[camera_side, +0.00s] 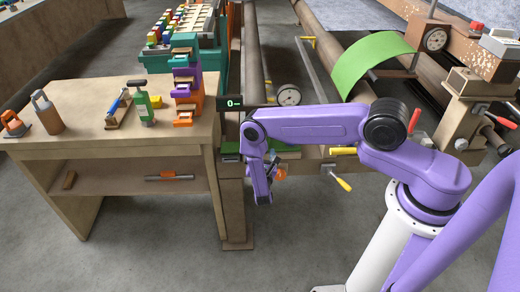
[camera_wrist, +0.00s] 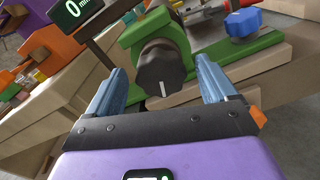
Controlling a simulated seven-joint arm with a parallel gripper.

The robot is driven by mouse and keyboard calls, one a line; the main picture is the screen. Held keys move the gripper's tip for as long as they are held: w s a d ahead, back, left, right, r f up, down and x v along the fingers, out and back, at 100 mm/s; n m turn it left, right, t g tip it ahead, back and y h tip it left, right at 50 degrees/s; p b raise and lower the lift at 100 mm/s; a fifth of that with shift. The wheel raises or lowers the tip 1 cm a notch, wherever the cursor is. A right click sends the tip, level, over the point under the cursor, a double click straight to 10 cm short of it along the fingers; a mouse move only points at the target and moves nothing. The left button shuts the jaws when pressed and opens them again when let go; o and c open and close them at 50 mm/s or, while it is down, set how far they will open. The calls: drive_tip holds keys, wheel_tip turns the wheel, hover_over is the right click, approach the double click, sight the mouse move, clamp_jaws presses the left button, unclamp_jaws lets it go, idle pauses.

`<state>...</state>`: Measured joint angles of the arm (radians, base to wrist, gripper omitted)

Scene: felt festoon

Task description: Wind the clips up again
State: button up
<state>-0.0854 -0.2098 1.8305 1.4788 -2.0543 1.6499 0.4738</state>
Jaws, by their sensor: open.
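A black ribbed knob (camera_wrist: 160,72) with a white pointer line sits on a green housing (camera_wrist: 135,35) in the wrist view. A small dark display (camera_wrist: 75,10) beside it reads 0 with "min"; it also shows in the side view (camera_side: 229,103). My gripper (camera_wrist: 162,70) is open and empty, its two blue fingers at the left and right of the knob with a gap to each. I cannot tell how deep the knob lies between the fingertips. In the side view the knob is hidden by my wrist. I cannot make out any clips.
A wooden bench (camera_side: 110,140) at the left carries a green-bodied tool (camera_side: 143,105) and an orange and purple stepped stand (camera_side: 185,90). A blue knob (camera_wrist: 243,22) is at the upper right of the wrist view. A green felt sheet (camera_side: 370,62) hangs over rollers behind my arm.

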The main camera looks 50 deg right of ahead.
drive_tip(key=shift+x, duration=1.15)
drive_tip(key=c, duration=1)
drive_tip(key=shift+o, duration=0.2)
drive_tip(key=shift+n, duration=0.3)
